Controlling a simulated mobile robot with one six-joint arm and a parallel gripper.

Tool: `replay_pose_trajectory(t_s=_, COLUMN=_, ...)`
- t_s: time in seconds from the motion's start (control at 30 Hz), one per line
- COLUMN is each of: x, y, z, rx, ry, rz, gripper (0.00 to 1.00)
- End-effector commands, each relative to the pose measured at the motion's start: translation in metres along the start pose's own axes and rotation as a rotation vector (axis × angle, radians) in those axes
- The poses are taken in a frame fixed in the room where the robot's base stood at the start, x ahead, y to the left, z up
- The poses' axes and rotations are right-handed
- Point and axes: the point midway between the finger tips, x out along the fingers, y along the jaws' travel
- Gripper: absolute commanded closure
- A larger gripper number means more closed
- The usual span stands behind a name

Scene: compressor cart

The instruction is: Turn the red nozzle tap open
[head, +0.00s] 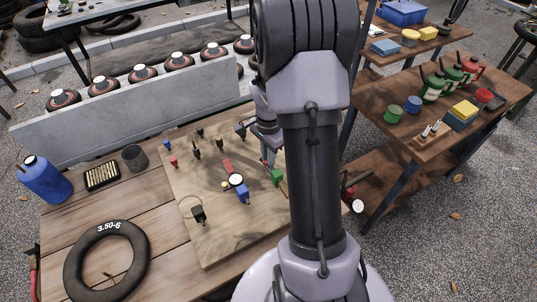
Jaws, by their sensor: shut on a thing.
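A tan board (210,232) on the wooden cart top holds several small fittings. A red piece (228,166) sits at its middle, beside a white dial gauge. A smaller red piece (174,162) is near its left edge. I cannot tell which red piece is the nozzle tap, or how its handle is turned. My gripper (268,158) points down over the board's right part, just above a green fitting (277,178). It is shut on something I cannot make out. My arm hides part of the gripper and the board's right side.
A blue fitting (242,192) and a dark fitting (198,214) are also on the board. A wooden shelf (490,120) with cans is right.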

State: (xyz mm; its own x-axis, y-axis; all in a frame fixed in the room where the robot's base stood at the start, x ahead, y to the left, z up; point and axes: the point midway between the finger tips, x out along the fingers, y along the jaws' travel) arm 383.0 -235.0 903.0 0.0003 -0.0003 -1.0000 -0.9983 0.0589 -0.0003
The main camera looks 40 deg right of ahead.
Motion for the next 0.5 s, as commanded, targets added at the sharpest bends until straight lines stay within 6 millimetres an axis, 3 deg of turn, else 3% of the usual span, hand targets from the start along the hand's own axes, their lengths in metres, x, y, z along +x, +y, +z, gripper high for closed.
replay_pose_trajectory(t_s=0.5, x=-0.0018, y=-0.0001, z=0.0000, rx=-0.480, ry=0.000, rz=0.000, gripper=1.00)
